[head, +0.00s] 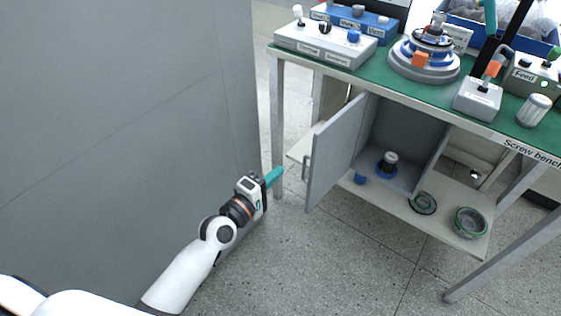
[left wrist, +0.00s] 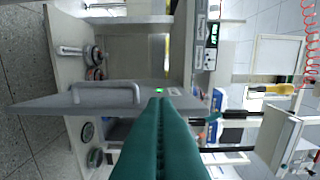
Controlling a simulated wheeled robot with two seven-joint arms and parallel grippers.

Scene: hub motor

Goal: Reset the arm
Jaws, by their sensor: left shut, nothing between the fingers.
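My left gripper (head: 274,176) is low in front of the bench's left leg, beside the grey wall panel, with its teal fingers pointing right. In the left wrist view its teal fingers (left wrist: 160,125) lie pressed together with nothing between them. The fingers are apart from the open grey cabinet door (head: 336,150) and its handle, which also show in the left wrist view (left wrist: 105,97). My right gripper does not show in either view.
The green-topped screw bench (head: 390,78) carries control boxes and a round blue-and-grey fixture (head: 425,58). Its open cabinet holds a dark round part (head: 388,163). Round parts (head: 469,222) lie on the lower shelf (head: 437,218). The floor (head: 330,265) before it is clear.

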